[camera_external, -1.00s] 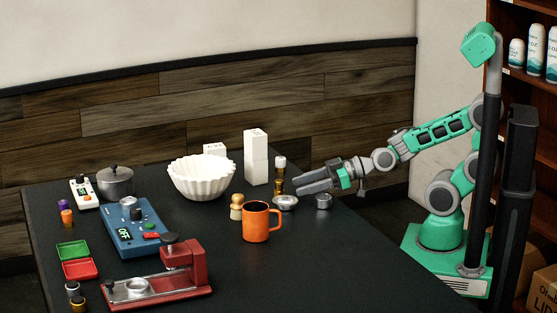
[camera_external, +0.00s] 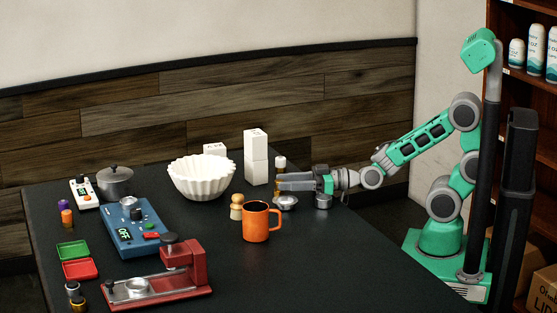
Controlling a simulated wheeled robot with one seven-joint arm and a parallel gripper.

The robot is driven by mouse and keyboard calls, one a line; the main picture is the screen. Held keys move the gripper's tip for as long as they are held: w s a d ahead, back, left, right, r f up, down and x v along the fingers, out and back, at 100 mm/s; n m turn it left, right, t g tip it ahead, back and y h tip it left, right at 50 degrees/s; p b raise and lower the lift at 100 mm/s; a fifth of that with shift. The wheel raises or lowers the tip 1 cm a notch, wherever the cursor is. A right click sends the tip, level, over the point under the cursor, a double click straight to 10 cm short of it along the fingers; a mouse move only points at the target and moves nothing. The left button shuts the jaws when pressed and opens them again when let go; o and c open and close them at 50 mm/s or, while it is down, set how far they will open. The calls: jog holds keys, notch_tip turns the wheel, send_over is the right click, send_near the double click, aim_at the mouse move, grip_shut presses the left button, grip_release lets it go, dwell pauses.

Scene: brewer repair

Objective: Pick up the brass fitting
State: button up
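A small upright piece with a pale top (camera_external: 280,162) and, lower down, a brass-coloured part stands towards the back right of the black table; the brass-coloured part is now mostly hidden by my fingers. I cannot tell for sure that it is the brass fitting. My gripper (camera_external: 281,181) reaches in level from the right, low over the table. Its two grey fingers look apart, with their tips at this piece. Whether they touch it is too small to see.
Two small metal dishes (camera_external: 286,203) (camera_external: 323,201) sit below my fingers and wrist. An orange mug (camera_external: 256,221), a wooden peg-like piece (camera_external: 237,207) and a white fluted bowl (camera_external: 202,178) stand to the left. White boxes (camera_external: 256,157) rise just behind. The table's front right is clear.

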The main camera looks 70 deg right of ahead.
grip_shut()
jog(key=shift+r, duration=0.1)
dwell(0.4)
